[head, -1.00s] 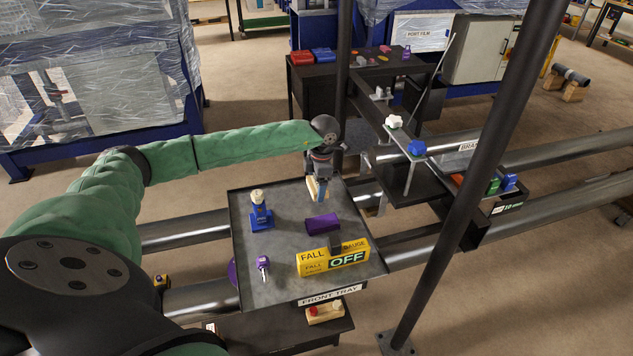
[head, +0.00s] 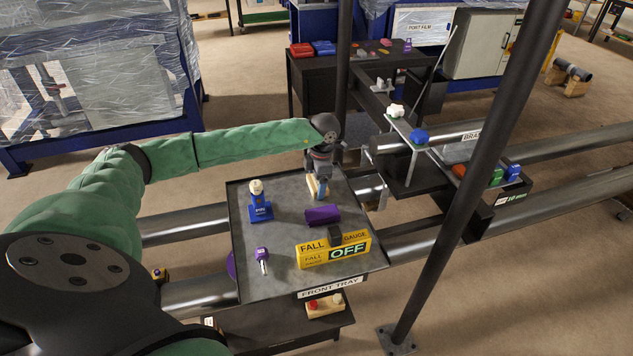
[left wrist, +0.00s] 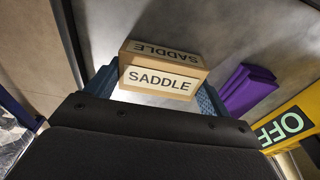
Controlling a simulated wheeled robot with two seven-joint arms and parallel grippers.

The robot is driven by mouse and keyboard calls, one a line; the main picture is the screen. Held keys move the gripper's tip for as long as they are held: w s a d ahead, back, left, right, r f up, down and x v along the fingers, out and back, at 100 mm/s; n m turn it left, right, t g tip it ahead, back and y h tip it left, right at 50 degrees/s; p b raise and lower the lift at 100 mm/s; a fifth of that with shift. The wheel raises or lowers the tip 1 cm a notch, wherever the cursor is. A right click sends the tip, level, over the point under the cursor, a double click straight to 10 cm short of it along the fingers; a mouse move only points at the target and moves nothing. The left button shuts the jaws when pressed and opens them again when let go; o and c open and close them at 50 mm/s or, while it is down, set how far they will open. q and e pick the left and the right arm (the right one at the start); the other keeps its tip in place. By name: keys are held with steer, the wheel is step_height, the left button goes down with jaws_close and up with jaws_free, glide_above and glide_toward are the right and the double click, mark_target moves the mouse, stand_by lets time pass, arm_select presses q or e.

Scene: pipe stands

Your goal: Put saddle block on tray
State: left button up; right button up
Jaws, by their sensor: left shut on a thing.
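The saddle block (head: 311,186) is a small pale wooden block, partly hidden by my left gripper (head: 319,192) in the head view. In the left wrist view the block (left wrist: 162,72) shows white SADDLE labels between the two blue fingers. My left gripper (left wrist: 155,88) is shut on it. The front tray (head: 285,278) is a dark grey tray with a FRONT TRAY label. The block is over its back part, behind a purple piece; I cannot tell whether it touches the tray. My right gripper is not in view.
On the tray are a blue stand with a pale knob (head: 259,203), a purple piece (head: 322,215), a purple-headed tool (head: 262,258) and a yellow gauge box (head: 315,252) marked OFF. A dark post (head: 468,170) stands to the right. The tray's middle left is clear.

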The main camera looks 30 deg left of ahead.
arm_select(q)
steer(key=shift+f, duration=0.2)
stand_by(0.4)
steer(key=o, duration=0.6)
steer(key=o, duration=0.3)
steer(key=shift+r, duration=0.15)
steer(key=shift+w+d+r, duration=0.15)
steer(key=shift+r, duration=1.65)
steer(key=shift+w+d+r, duration=0.15)
steer(key=shift+r, duration=1.65)
